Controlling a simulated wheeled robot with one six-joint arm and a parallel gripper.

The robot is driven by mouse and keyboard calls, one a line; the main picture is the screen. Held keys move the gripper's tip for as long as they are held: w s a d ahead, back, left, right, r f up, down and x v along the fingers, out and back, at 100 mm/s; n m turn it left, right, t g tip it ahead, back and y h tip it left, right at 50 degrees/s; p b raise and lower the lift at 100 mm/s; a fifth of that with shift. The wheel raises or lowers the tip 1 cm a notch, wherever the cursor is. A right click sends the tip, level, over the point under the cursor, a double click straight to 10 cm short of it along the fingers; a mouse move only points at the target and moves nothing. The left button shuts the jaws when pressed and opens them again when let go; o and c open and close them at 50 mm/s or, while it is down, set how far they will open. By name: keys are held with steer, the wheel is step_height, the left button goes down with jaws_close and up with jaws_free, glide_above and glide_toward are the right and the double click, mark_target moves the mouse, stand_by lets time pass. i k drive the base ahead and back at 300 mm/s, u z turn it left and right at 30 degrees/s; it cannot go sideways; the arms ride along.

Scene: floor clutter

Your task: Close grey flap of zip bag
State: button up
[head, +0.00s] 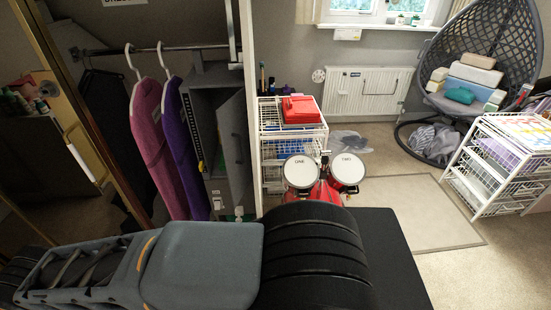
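A tall grey boxy thing (205,92) hangs under the rail in the open wardrobe, left of the white post. It looks like the zip bag. A grey panel, seemingly its flap (232,140), stands angled out at its right side, with a dark gap between panel and body. The lower part of the bag is partly hidden behind my arm. My arm lies across the bottom of the head view, apart from the bag. My gripper's fingertips do not show.
Pink (148,130) and purple (176,145) garments hang just left of the bag. A white wire drawer unit (290,133) and red drums (325,190) stand to the right. A hanging chair (478,65) and another wire drawer unit (500,160) are farther right.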

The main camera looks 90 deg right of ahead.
mark_target(232, 119)
steer(key=u, duration=0.05)
steer(key=k, duration=0.4)
steer(key=z, duration=1.45)
steer(key=k, duration=1.15)
steer(key=u, duration=1.1)
steer(key=i, duration=0.5)
steer(key=z, duration=0.95)
steer(key=i, duration=1.2)
steer(key=z, duration=0.7)
